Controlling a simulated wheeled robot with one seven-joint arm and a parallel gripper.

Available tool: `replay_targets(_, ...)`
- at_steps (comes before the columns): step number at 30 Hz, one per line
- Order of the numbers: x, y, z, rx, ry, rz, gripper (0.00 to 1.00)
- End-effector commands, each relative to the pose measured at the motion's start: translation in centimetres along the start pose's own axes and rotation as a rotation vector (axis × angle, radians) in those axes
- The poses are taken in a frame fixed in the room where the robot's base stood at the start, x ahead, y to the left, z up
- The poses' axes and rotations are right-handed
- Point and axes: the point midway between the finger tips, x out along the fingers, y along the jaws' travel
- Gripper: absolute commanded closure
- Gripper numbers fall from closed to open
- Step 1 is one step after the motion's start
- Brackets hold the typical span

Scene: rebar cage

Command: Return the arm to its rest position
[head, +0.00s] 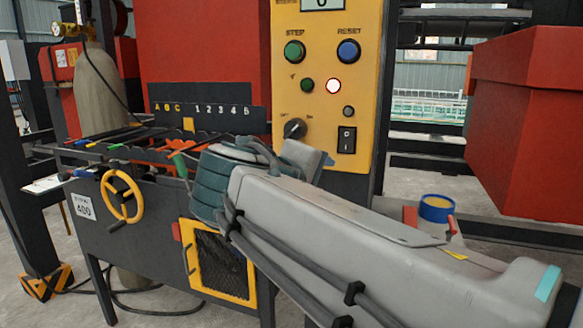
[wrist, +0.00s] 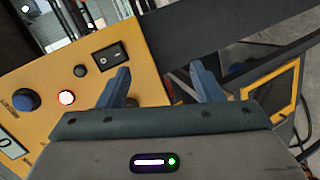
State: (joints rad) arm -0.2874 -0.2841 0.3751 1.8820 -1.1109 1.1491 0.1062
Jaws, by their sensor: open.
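My gripper (wrist: 162,88) shows in the wrist view with its two blue fingers spread apart and nothing between them. In the head view my grey arm reaches from the lower right toward the middle, and its teal wrist part is in front of the machine; the fingers are mostly hidden there. The yellow control panel (head: 350,140) stands just behind the wrist. It also shows in the wrist view (wrist: 50,75), tilted, with the black rocker switch (wrist: 110,57) near the left finger.
The panel carries a green button (head: 294,51), a blue button (head: 348,51), a lit white button (head: 333,86) and a dark knob (head: 295,128). A yellow handwheel (head: 121,196) and a yellow mesh door (head: 220,264) are on the dark bench. A red box (head: 530,120) stands right.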

Motion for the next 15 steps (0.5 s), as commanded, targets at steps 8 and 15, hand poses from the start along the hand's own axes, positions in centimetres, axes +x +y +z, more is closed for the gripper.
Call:
replay_targets(8,1.6,0.2,7.1,0.14,-0.193,-0.299,0.4)
replay_targets(15,0.5,-0.8,12.5,0.344,-0.339,-0.539,0.4)
